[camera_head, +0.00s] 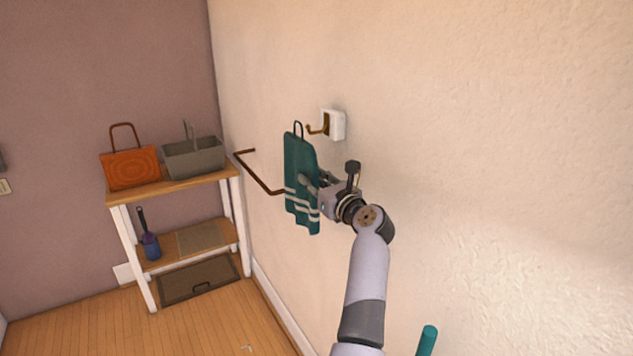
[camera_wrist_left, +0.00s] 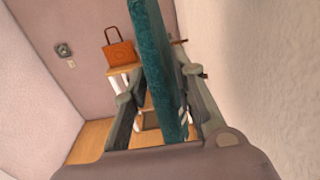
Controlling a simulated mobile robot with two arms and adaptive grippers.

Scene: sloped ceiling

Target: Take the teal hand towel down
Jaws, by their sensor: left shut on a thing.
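The teal hand towel (camera_head: 301,165), with pale stripes near its lower end and a dark loop on top, hangs upright near the wall. The loop shows just left of the brass hook (camera_head: 318,127) on its white wall plate, with a small gap between them in the head view. My left gripper (camera_head: 313,184) is shut on the towel at mid-height, from the right. In the left wrist view the towel (camera_wrist_left: 157,70) runs between the two fingers of my left gripper (camera_wrist_left: 158,85). My right gripper is not in view.
A brown wall rail (camera_head: 262,182) sticks out behind the towel, to its left. The floor in front is clear.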

